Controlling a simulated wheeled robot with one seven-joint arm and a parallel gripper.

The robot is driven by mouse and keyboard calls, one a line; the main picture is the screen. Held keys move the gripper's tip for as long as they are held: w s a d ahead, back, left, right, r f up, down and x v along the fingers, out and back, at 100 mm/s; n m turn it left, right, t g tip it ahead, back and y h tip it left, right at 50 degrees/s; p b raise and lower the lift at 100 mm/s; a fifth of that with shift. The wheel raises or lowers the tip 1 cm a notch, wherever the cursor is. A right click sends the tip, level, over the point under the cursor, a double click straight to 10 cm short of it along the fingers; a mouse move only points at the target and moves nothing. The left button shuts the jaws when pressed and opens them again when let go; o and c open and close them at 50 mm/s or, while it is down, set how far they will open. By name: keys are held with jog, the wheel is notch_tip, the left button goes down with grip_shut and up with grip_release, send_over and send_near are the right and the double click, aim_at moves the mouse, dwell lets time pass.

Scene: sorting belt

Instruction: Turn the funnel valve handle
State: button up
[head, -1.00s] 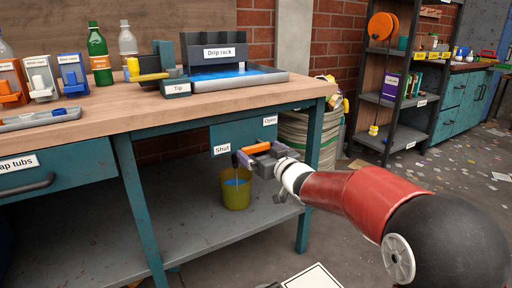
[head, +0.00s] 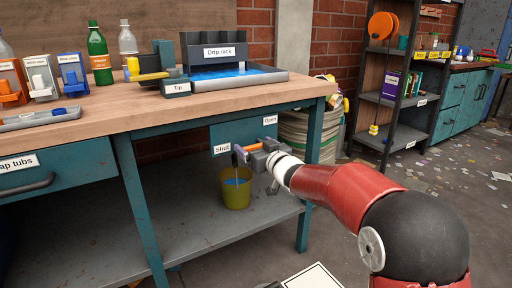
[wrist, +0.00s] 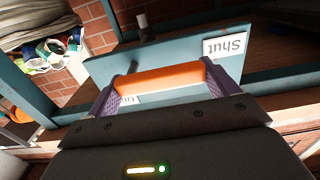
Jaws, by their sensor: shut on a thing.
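The valve handle is an orange bar (wrist: 160,79), lying across between my gripper's two fingers in the wrist view. It also shows as a small orange piece in the head view (head: 270,120). My gripper (head: 248,151) is shut on the handle, in front of the teal panel (head: 228,134) under the bench top. The panel carries a "Shut" label (head: 222,149) at its lower left and an "Open" label (head: 270,120) at its upper right. The valve body behind the handle is mostly hidden by my gripper.
A yellow bucket (head: 237,194) with blue liquid stands on the lower shelf (head: 190,235) below the panel. A teal table leg (head: 309,190) is close to my arm. The drip rack (head: 219,51) and bottles are on the bench top.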

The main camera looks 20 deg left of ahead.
jog(key=shift+r+p, duration=0.1)
jog(key=shift+p, duration=0.2)
jog(key=m+p, duration=0.1)
jog(key=p, duration=0.1)
jog(key=r+m+p, duration=0.1)
jog(key=m, duration=0.1)
jog(key=shift+w+d+r+p, duration=0.1)
jog(key=shift+w+d+p, duration=0.05)
jog(key=shift+p, duration=0.2)
jog(key=shift+w+d+r+m+p, duration=0.1)
jog(key=shift+w+r+m+p, duration=0.1)
jog(key=shift+m+p, duration=0.85)
jog(key=shift+w+d+r+m+p, duration=0.15)
jog(key=shift+m+p, duration=0.6)
jog(key=shift+m, duration=0.5)
jog(key=o, duration=1.2)
jog(key=shift+s, duration=0.1)
jog(key=v, duration=0.7)
jog(key=shift+s+d, duration=0.25)
